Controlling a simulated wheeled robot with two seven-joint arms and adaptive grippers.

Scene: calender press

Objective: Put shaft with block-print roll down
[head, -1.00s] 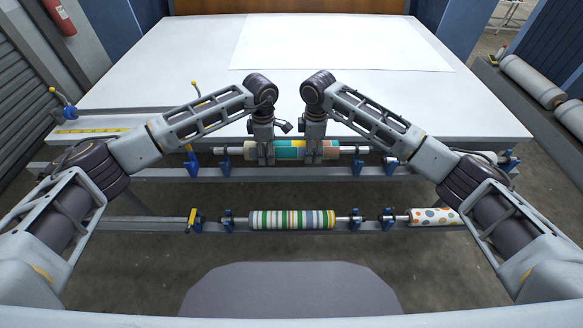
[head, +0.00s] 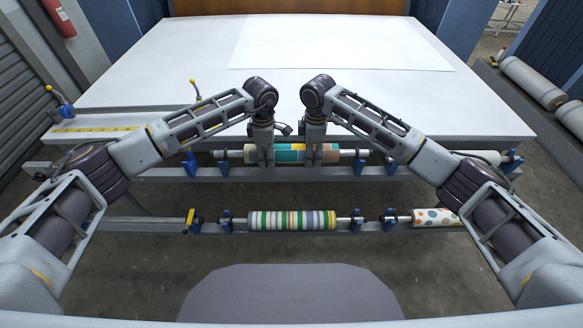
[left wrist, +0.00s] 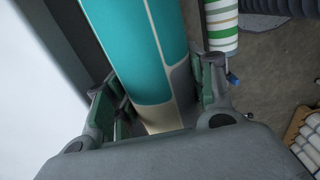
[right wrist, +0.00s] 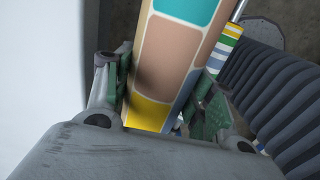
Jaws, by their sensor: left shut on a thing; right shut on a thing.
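The block-print roll (head: 290,153), with teal, yellow, cream and brown blocks, lies level on its shaft (head: 355,153) at the table's front edge. My left gripper (head: 266,160) is shut around the roll's left part, and my right gripper (head: 314,160) is shut around its right part. The roll runs between the fingers in the left wrist view (left wrist: 140,50) and the right wrist view (right wrist: 178,50). Blue brackets (head: 222,165) (head: 391,167) stand near the shaft's two ends. I cannot tell whether the shaft touches them.
A striped roll (head: 292,219) sits on a lower rail between blue brackets, with a dotted roll (head: 436,217) to its right. The white table (head: 180,60) behind is clear except for a white sheet (head: 340,42). Grey rolls (head: 530,80) lie at far right.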

